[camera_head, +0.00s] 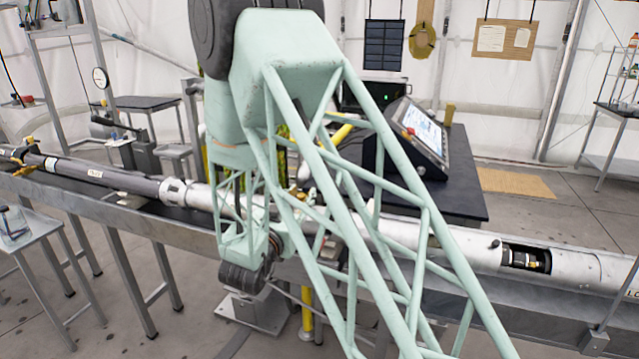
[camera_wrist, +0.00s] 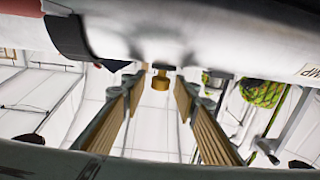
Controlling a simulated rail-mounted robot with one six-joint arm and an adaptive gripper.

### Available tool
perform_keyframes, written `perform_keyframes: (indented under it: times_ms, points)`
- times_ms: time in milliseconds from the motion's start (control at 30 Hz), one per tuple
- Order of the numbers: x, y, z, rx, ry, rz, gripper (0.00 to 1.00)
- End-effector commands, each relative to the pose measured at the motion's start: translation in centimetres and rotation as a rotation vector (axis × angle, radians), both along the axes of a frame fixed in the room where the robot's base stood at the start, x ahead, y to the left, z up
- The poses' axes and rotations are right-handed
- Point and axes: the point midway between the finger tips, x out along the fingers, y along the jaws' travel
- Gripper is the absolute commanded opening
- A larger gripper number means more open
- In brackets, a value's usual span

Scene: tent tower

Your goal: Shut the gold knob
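The gold knob (camera_wrist: 160,82) is a small gold cylinder on a short stem at the grey metal tube (camera_wrist: 215,38) in the wrist view. My gripper (camera_wrist: 159,93) is open. Its two fingers, with ribbed tan pads, stand left and right of the knob, with a clear gap on each side. The fingertips reach about level with the knob, close to the tube. In the head view the long silver tube (camera_head: 465,248) crosses the room, but my arm hides the knob and most of the gripper.
A metal rail bench (camera_head: 390,268) carries the tube. A dark table (camera_head: 465,185) with a tilted screen console (camera_head: 420,130) stands behind it. A side table (camera_head: 30,235) is at the left. In the wrist view a yellow-green bundle (camera_wrist: 262,92) is right of the fingers.

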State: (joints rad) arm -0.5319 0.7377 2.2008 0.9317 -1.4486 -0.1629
Motion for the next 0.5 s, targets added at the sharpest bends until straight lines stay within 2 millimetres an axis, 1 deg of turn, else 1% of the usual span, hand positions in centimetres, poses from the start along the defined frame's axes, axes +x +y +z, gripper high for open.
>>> perform_keyframes:
  times_ms: [500]
  points:
    - [0.0, -0.03, -0.05, -0.001, 0.001, 0.131, 0.28]
